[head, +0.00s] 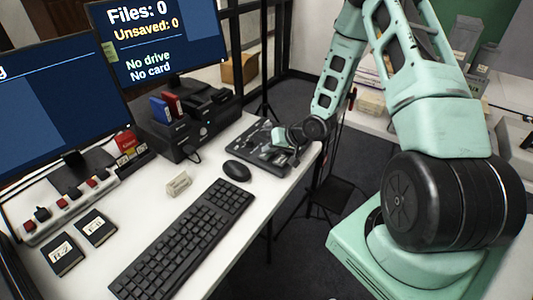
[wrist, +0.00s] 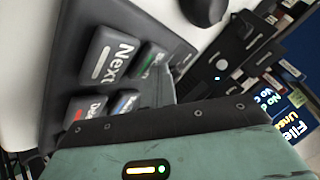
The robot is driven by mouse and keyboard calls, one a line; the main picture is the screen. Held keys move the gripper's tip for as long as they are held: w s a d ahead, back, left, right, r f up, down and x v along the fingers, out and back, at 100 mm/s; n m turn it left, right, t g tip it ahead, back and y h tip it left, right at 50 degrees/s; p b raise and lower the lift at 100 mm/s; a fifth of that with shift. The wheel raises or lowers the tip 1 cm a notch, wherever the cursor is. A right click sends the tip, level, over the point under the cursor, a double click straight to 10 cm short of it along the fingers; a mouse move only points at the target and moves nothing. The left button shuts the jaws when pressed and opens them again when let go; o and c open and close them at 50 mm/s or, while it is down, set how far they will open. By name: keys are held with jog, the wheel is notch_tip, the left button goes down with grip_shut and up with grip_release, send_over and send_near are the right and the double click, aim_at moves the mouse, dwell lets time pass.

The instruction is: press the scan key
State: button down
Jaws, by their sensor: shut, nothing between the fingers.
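A dark key pad (head: 246,152) lies at the far right end of the white desk; it also shows in the wrist view (wrist: 150,18). In the wrist view it carries a large key reading "Next" (wrist: 112,58), a key with a green mark (wrist: 151,59), a red-marked key (wrist: 84,112) and a blue-marked key (wrist: 125,101). No label reading "Scan" is legible; the smaller labels are partly hidden or blurred. My gripper (head: 282,137) is shut and empty, low over the pad. I cannot tell whether its tips touch a key.
A black mouse (head: 237,171) and keyboard (head: 185,240) lie left of the pad. A black drive dock (head: 185,135) stands behind. The monitor (head: 160,45) reads "Files: 0", "Unsaved: 0", "No drive", "No card". Two labelled cartridges (head: 96,227) lie at the left.

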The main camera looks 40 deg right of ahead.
aim_at(269, 155)
dwell(0.3)
jog(key=shift+r+p, duration=0.85)
jog(key=shift+p, duration=0.05)
notch_tip(269, 155, up, 5)
jog(key=p, duration=0.4)
dwell(0.7)
